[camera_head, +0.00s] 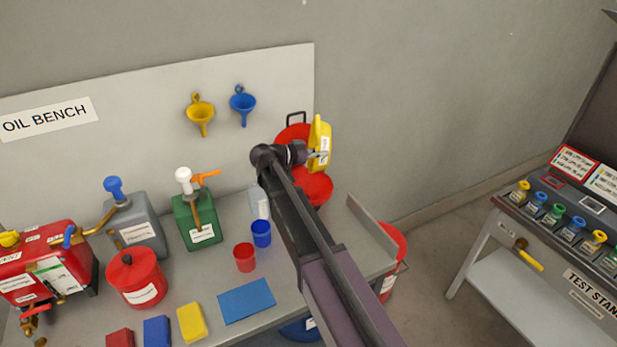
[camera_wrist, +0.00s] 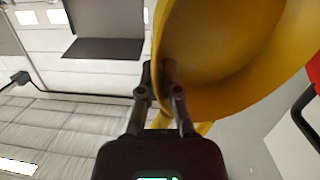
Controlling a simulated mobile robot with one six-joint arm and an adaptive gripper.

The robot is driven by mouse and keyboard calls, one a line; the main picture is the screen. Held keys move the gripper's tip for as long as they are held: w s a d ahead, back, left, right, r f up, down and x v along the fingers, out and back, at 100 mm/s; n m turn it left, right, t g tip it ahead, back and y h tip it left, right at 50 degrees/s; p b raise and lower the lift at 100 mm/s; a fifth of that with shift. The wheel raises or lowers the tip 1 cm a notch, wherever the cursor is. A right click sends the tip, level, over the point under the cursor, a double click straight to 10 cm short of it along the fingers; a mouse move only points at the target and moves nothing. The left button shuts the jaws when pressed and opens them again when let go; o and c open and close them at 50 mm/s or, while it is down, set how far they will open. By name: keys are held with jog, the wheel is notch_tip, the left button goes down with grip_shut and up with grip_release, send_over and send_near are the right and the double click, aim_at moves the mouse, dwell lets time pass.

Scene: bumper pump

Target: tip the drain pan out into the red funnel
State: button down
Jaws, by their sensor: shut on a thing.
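My gripper (camera_head: 314,156) is shut on the rim of a yellow pan (camera_head: 321,140), which I take to be the drain pan. In the head view the pan stands steeply tilted, almost on edge, with a pale label on it. In the wrist view the fingers (camera_wrist: 161,85) pinch the rim of the round yellow pan (camera_wrist: 215,50); I see no liquid on the part that shows. A round red shape (camera_head: 316,188), likely the red funnel, lies just below the pan in the head view. My arm hides part of it. I cannot tell whether they touch.
Behind the pan is another red shape (camera_head: 287,134) with a black handle. The bench carries a green can (camera_head: 198,225), a blue cup (camera_head: 261,233), a red cup (camera_head: 244,258) and a red lidded pot (camera_head: 137,280). The test stand (camera_head: 540,270) is at right, across open floor.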

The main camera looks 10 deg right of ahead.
notch_tip(320, 180, up, 17)
jog(key=h+p, duration=0.1)
jog(key=p, duration=1)
send_over(317, 126)
jog(key=shift+f, duration=0.2)
jog(key=a+f+n+t+h+b, duration=0.2)
jog(key=a+n+t+h+b, duration=0.4)
jog(key=b, duration=1.1)
jog(key=a+h, duration=0.3)
jog(key=a, duration=0.1)
jog(key=shift+w, duration=0.3)
jog(key=shift+a, duration=0.1)
